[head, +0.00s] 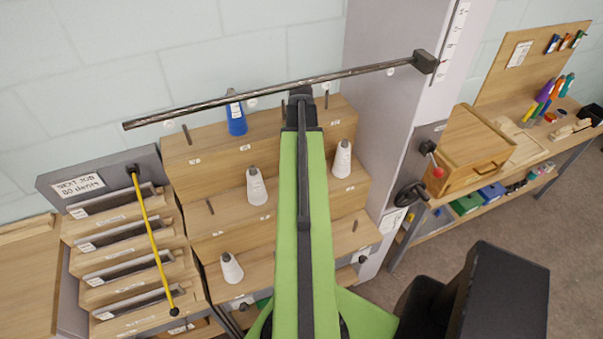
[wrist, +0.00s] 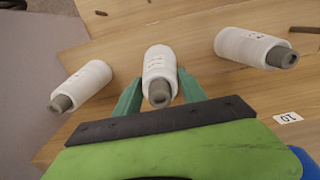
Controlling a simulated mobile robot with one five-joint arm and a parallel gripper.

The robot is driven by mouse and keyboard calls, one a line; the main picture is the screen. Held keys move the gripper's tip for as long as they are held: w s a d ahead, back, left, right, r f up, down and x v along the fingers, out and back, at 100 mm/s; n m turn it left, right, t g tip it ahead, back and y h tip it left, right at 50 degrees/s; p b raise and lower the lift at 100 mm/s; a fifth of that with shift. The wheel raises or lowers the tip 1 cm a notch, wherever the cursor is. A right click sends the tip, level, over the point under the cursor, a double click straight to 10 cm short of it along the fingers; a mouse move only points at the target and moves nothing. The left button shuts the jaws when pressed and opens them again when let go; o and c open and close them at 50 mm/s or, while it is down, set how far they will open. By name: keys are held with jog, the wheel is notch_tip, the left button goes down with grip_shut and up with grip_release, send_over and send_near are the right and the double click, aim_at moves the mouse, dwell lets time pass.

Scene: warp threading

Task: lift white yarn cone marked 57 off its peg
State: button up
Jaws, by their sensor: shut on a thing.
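A white yarn cone (wrist: 158,68) with a grey tip stands between the two green fingers of my gripper (wrist: 160,90) in the wrist view. The fingers are shut on its sides. Small reddish print shows on it, but I cannot read the number. Its base and any peg under it are hidden, so I cannot tell whether it is seated or raised. In the head view my green arm hides the gripper and this cone.
Other white cones flank it in the wrist view, left (wrist: 82,84) and right (wrist: 252,46). In the head view, white cones (head: 256,186) (head: 342,158) (head: 231,268) and a blue cone (head: 236,118) stand on the stepped wooden rack (head: 215,225). A dark bar (head: 210,104) crosses above.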

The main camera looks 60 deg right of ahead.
jog(key=shift+r+p, duration=3.75)
jog(key=shift+r, duration=0.3)
jog(key=shift+f, duration=0.2)
